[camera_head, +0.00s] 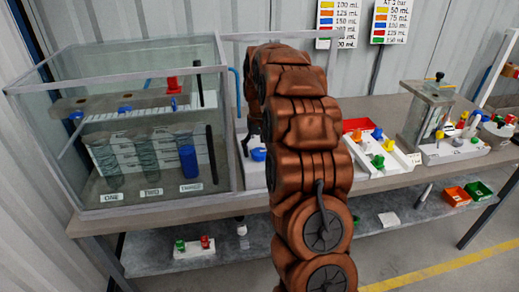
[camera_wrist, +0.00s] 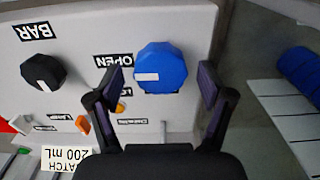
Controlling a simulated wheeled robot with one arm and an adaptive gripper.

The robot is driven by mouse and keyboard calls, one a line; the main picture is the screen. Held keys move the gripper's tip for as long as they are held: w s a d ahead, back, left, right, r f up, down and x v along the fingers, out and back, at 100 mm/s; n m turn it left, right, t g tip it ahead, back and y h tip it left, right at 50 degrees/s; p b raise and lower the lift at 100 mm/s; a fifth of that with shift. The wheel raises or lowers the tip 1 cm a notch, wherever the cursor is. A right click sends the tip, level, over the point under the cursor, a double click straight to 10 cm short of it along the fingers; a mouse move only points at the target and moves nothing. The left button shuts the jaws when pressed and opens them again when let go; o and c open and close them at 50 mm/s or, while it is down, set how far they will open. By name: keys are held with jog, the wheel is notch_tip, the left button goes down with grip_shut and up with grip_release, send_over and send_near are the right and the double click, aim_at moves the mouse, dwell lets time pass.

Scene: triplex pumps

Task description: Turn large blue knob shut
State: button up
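The large blue knob (camera_wrist: 161,68) is on a white panel in the wrist view, with a white marker strip on its face. An "OPEN" label sits at its upper left, and a label below it is partly covered. My gripper (camera_wrist: 160,80) is open, with one finger on each side of the knob; I cannot tell whether either finger touches it. In the head view a blue knob (camera_head: 258,154) shows just left of my arm, which hides most of the panel and my gripper.
A black knob (camera_wrist: 43,73) marked "BAR" and an orange switch (camera_wrist: 82,124) sit left on the panel. A glass tank (camera_head: 120,130) stands left of my arm. A tray with coloured knobs (camera_head: 385,158) lies to the right on the bench (camera_head: 240,203).

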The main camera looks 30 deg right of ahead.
jog(key=c, duration=1.1)
jog(key=shift+c, duration=0.2)
jog(key=shift+n+b, duration=0.3)
jog(key=n+b, duration=0.2)
jog(key=shift+f+n, duration=0.1)
jog(key=shift+n, duration=0.3)
jog(key=n+b, duration=0.1)
jog(key=n, duration=0.9)
jog(key=shift+b, duration=0.3)
jog(key=shift+n, duration=2.2)
jog(key=shift+p, duration=0.3)
